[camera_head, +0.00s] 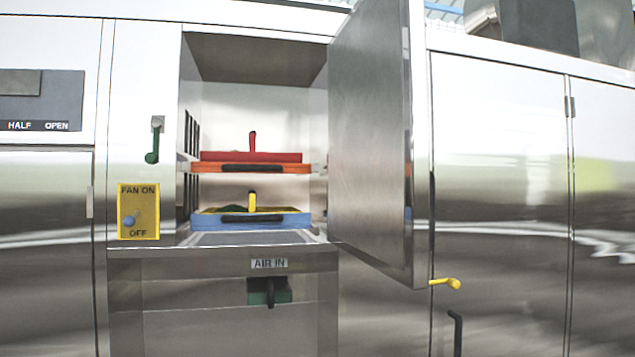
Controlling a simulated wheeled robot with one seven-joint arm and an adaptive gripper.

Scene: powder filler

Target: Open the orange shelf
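The orange shelf (290,168) is the upper of two shelves inside an open steel cabinet. It has a dark handle slot in its front edge and carries a red tray or lid (222,156) with an upright red handle (253,140). It appears to sit within the cabinet, its front close to the opening. My gripper is not in view, so nothing shows near the shelf.
A blue shelf (235,221) is below. A yellow fan switch plate (138,211) and green handle (152,145) are left. The opening's front is clear.

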